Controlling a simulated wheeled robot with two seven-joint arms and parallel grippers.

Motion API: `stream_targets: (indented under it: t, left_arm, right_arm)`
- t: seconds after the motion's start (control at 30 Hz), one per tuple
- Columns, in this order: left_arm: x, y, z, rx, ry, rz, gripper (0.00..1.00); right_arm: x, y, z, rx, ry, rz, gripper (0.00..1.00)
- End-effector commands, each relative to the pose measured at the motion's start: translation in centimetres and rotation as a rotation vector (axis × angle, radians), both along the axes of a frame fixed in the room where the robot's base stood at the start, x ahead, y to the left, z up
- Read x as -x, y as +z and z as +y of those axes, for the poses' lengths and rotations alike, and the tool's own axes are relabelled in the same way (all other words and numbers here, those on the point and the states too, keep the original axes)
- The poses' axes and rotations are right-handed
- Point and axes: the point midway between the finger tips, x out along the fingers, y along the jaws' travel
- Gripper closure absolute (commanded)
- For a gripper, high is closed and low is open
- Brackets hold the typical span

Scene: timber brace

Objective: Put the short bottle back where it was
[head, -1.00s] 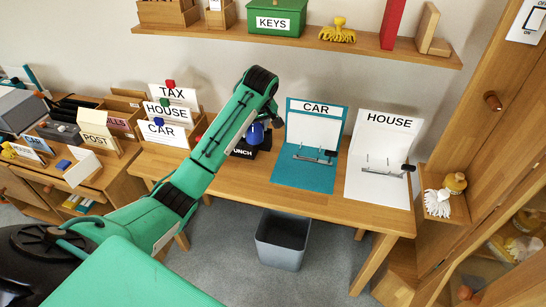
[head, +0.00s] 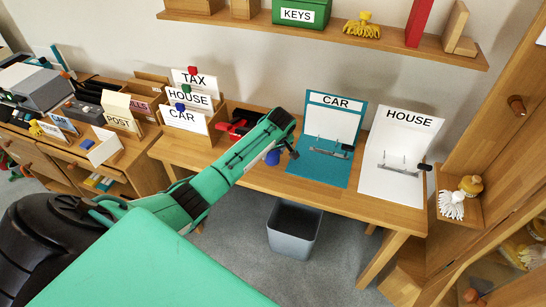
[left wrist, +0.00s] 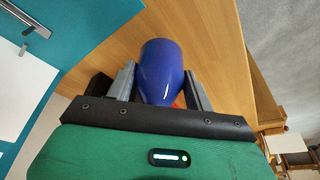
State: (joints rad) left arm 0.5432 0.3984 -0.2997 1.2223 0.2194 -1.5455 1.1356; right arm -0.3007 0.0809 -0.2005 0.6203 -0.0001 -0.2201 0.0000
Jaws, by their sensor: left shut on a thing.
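A smooth, rounded blue bottle-like object (left wrist: 162,72) is between the fingers of my left gripper (left wrist: 160,88) in the left wrist view. The fingers are shut on it. In the head view the blue object (head: 273,157) shows just under the left gripper (head: 284,150), over the desk's front part, left of the teal CAR board. I cannot tell its full shape or whether it touches the desk. My right gripper is not in view.
The teal CAR board (head: 318,167) and white HOUSE board (head: 390,185) stand on the wooden desk (head: 300,186). A red and black thing (head: 238,124) lies behind my arm. TAX, HOUSE and CAR cards are at left. A grey bin (head: 293,232) stands below.

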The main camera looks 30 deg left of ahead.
Motion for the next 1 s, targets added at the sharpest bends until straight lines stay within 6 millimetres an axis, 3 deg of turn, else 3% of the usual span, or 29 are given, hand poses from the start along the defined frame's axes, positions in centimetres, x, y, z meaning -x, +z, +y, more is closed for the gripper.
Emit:
stream_targets:
  t: [0.2, 0.6, 0.63, 0.7, 1.0]
  left_arm:
    - [0.0, -2.8, 0.0, 0.000, 0.000, 0.001, 0.75]
    - [0.0, -3.3, 0.0, 0.000, 0.000, 0.001, 0.75]
    - [0.0, -3.3, 0.0, 0.000, 0.000, 0.001, 0.41]
    - [0.0, -3.3, 0.0, 0.000, 0.000, 0.001, 0.28]
    - [0.0, -3.2, 0.0, 0.000, 0.000, 0.001, 0.25]
  right_arm:
    - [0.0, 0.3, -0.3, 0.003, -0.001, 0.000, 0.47]
    - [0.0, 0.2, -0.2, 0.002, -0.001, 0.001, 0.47]
    - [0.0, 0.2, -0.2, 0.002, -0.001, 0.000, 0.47]
    - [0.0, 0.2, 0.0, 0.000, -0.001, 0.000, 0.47]
    - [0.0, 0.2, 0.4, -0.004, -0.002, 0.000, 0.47]
